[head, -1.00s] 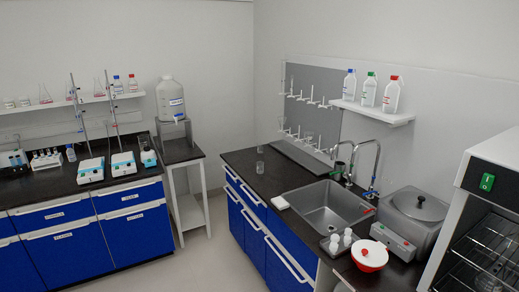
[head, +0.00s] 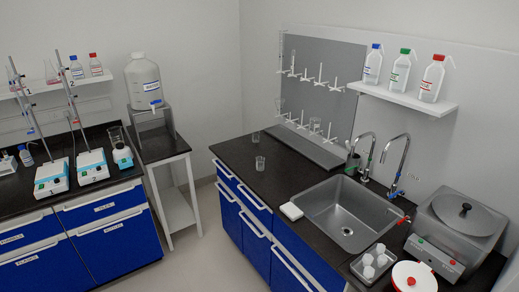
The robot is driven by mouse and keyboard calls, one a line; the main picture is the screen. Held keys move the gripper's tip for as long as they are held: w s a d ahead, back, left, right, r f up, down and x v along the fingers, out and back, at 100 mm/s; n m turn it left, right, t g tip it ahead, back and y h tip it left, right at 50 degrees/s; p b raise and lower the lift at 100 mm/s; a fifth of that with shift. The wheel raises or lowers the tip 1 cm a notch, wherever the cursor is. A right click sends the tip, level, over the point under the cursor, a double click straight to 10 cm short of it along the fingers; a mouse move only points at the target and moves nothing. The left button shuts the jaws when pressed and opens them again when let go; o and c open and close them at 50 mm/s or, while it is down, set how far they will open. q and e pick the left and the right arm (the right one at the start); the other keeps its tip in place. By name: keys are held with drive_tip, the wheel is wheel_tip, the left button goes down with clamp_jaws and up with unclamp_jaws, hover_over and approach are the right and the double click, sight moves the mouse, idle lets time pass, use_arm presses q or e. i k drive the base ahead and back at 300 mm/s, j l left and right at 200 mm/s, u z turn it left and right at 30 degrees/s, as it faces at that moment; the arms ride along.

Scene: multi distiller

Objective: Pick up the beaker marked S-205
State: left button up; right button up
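Two clear glass beakers stand on the dark counter left of the sink: a nearer beaker (head: 260,163) and a farther beaker (head: 256,137) close to the drying rack. Another glass vessel (head: 116,137) stands at the right end of the left bench, by the second stirrer. No S-205 marking can be read on any of them at this size. Neither of my grippers is in the head view.
A sink (head: 345,212) with two taps is set in the right counter. A white sponge-like block (head: 291,211), a tray of white pieces (head: 374,262) and a water bath (head: 455,225) surround it. Floor between the benches is clear.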

sight(260, 164)
drive_tip(key=i+j+z, duration=0.2)
drive_tip(key=i+j, duration=0.65)
drive_tip(key=i+j+z, duration=0.15)
drive_tip(key=i+j, duration=1.1)
drive_tip(key=i+j+u, duration=0.15)
drive_tip(key=i+j, duration=0.15)
drive_tip(key=j, duration=0.2)
